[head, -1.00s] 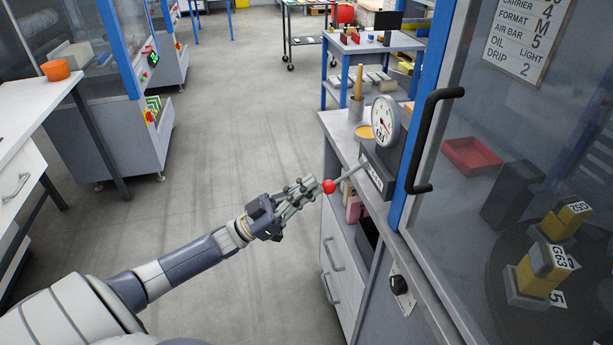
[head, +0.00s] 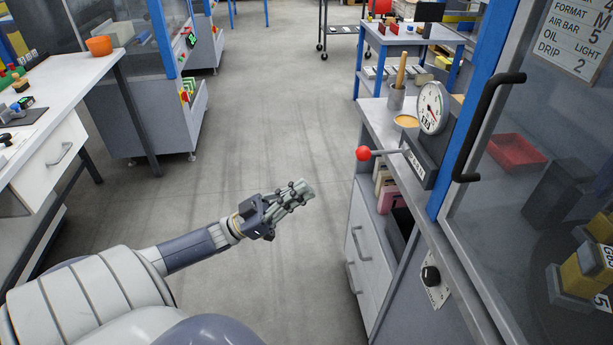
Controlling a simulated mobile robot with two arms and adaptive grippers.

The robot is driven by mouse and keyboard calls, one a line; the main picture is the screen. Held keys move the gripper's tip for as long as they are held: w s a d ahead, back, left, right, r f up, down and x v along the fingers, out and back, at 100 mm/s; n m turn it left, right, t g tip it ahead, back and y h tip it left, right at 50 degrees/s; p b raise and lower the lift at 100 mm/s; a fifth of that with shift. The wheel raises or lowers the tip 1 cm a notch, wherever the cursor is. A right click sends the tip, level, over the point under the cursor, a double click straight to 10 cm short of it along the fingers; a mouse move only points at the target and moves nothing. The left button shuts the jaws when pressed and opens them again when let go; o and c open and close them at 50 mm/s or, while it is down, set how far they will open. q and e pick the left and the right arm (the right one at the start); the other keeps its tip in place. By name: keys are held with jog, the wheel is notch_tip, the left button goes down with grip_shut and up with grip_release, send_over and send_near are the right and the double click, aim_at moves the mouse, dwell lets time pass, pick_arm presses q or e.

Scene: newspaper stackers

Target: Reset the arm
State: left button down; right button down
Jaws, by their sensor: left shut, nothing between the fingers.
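My left arm comes in from the lower left of the head view. Its gripper (head: 303,190) is shut and empty, held over the open floor. A lever with a red ball knob (head: 363,153) sticks out to the left from the dark base of a dial gauge (head: 432,107) on the grey bench at the right. The gripper is apart from the knob, to its lower left. My right gripper is not in view.
A glass-fronted cabinet with a black door handle (head: 486,127) stands at the right. A white workbench (head: 75,77) with an orange bowl (head: 99,46) is at the left. The grey floor (head: 250,110) between them is clear.

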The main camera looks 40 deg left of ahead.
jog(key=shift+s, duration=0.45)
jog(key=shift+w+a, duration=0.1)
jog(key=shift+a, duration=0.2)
